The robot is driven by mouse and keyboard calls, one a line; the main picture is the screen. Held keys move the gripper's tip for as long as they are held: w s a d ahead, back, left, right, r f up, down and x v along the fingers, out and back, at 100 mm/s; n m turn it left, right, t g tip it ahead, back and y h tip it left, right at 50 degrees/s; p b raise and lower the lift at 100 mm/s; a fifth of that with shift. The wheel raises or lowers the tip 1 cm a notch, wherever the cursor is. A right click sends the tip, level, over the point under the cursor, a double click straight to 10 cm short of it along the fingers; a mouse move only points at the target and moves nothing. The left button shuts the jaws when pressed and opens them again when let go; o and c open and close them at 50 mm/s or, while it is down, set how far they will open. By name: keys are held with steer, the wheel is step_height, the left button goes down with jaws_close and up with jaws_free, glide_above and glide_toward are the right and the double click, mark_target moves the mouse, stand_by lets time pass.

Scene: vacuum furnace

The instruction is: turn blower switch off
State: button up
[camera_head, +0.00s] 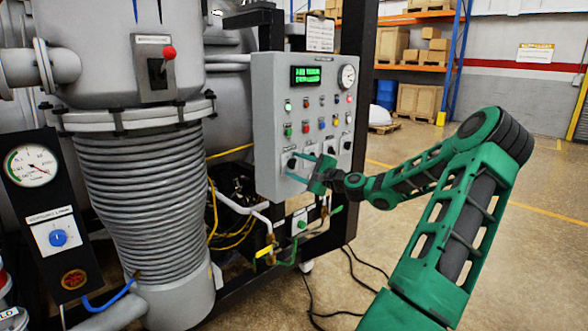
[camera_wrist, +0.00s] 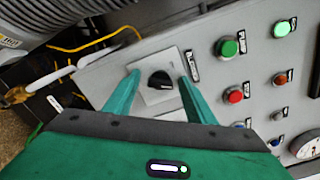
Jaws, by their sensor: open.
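I cannot tell whether the fingertips touch the panel.
The panel carries several coloured buttons and lamps, a green display (camera_head: 306,75) and a round gauge (camera_head: 347,77). Below are pipes with a yellow valve handle (camera_head: 264,251). A ribbed grey column (camera_head: 150,200) stands left. Cables lie on the floor; open floor is to the right.

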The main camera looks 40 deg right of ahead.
steer(key=c, duration=1)
steer(key=shift+c, duration=0.2)
steer(key=shift+f+n, duration=0.1)
steer(key=shift+n, duration=0.3)
steer(key=n, duration=0.4)
steer(key=shift+f+n, duration=0.15)
steer(key=shift+n, duration=0.25)
steer(key=n, duration=0.6)
steer(key=shift+s+f, duration=0.1)
steer(key=shift+f, duration=0.05)
steer(key=shift+n, duration=0.3)
steer(key=o, duration=1)
steer(key=shift+o, duration=0.2)
